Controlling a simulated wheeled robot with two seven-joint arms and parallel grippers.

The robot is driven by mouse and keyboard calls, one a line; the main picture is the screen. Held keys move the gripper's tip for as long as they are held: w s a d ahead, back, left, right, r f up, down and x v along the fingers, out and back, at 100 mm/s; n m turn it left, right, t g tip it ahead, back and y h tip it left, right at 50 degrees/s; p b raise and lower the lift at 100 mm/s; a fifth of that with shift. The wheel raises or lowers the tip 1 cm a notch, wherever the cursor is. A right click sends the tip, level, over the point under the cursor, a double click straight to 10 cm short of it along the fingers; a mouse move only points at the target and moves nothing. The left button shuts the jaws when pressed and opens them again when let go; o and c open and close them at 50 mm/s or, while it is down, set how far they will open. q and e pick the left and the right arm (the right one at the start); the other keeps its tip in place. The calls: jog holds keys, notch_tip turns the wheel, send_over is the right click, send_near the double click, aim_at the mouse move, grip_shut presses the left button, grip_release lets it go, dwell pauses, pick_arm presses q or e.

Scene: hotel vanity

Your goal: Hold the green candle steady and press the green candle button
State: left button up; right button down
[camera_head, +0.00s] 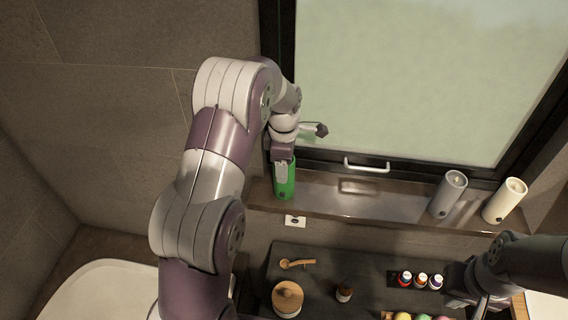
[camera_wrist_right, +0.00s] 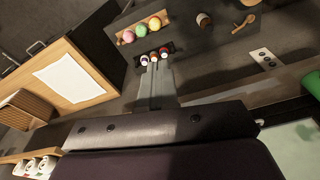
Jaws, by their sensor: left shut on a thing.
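The green candle (camera_head: 286,180) stands upright on the window ledge at its left part, in the head view. My left gripper (camera_head: 283,168) is shut on the candle from above and covers its upper part. A small dark spot shows low on the candle's front and may be its button. A green piece at the right edge of the right wrist view (camera_wrist_right: 312,84) looks like the same candle. My right gripper (camera_wrist_right: 155,82) shows in the right wrist view, away from the candle, over the counter side near small bottles. I cannot tell its opening.
A grey candle (camera_head: 447,195) and a cream candle (camera_head: 504,201) stand on the ledge (camera_head: 385,207) at the right. Below are a dark counter with a wooden-lidded jar (camera_head: 287,298), a wooden spoon (camera_head: 297,263), several small bottles and coloured balls. A window handle (camera_head: 366,165) sits above the ledge.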

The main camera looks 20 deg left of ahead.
aim_at(282, 195)
dwell(0.5)
jog(key=a+f+n+t+y, duration=0.1)
jog(key=a+f+n, duration=0.2)
jog(key=a+f, duration=0.45)
jog(key=a+f+n+y, duration=0.1)
jog(key=a+f+n, duration=0.25)
jog(key=a, duration=0.75)
jog(key=a+f+n+t+y, duration=0.1)
jog(key=a+f+n+y, duration=0.1)
jog(key=a+f, duration=0.6)
jog(key=w+a+r+t+y, duration=0.2)
jog(key=a+r+y, duration=0.1)
jog(key=a, duration=0.2)
jog(key=w+a+r+t+y, duration=0.2)
jog(key=a+r, duration=0.1)
jog(key=a, duration=0.3)
jog(key=shift+w+r+m+y, duration=0.2)
jog(key=shift+w+m+y, duration=0.15)
jog(key=shift+m+y, duration=0.1)
jog(key=shift+a, duration=0.1)
jog(key=w+a, duration=0.2)
jog(key=w, duration=0.6)
jog(key=shift+w, duration=0.3)
